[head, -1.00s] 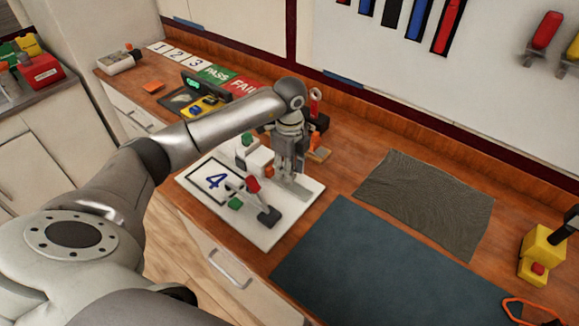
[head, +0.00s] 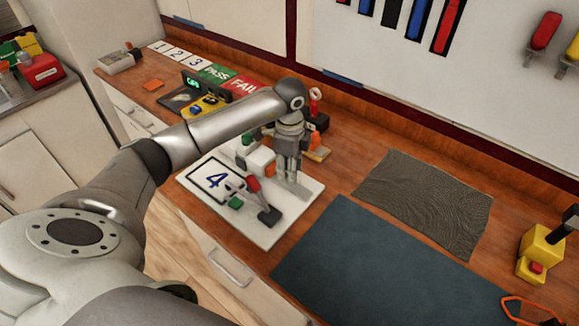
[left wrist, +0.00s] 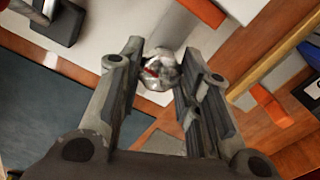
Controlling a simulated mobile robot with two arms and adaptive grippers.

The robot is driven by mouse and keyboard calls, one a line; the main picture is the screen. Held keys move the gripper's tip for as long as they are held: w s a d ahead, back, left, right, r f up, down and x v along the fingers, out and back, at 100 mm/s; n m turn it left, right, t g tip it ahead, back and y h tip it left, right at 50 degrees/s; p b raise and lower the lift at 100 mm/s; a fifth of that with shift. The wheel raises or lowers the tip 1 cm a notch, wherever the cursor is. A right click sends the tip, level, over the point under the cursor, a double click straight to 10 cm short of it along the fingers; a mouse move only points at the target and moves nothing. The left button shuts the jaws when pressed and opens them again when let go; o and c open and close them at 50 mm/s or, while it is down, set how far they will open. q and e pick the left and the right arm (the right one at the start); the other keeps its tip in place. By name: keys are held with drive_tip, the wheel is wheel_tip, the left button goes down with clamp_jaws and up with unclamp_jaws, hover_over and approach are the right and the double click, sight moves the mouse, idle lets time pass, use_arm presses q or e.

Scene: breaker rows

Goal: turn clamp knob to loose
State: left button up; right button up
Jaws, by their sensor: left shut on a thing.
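The clamp knob (left wrist: 159,72) is a round silvery knob with a red mark on it, seen in the left wrist view. My left gripper (left wrist: 156,80) has its two fingers on either side of the knob and is shut on it. In the head view my left gripper (head: 291,175) points down over the right part of the white board (head: 264,232), and hides the knob there. My right gripper is not in view.
A dark blue mat (head: 370,260) and a grey ribbed mat (head: 428,203) lie to the right. Orange parts stand close behind the gripper.

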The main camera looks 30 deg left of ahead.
use_arm(q)
drive_tip(key=shift+w+r, duration=0.1)
drive_tip(key=shift+r, duration=0.05)
drive_tip(key=o, duration=1)
wheel_tip(320, 180, up, 12)
drive_tip(key=shift+f, duration=0.1)
idle(0.3)
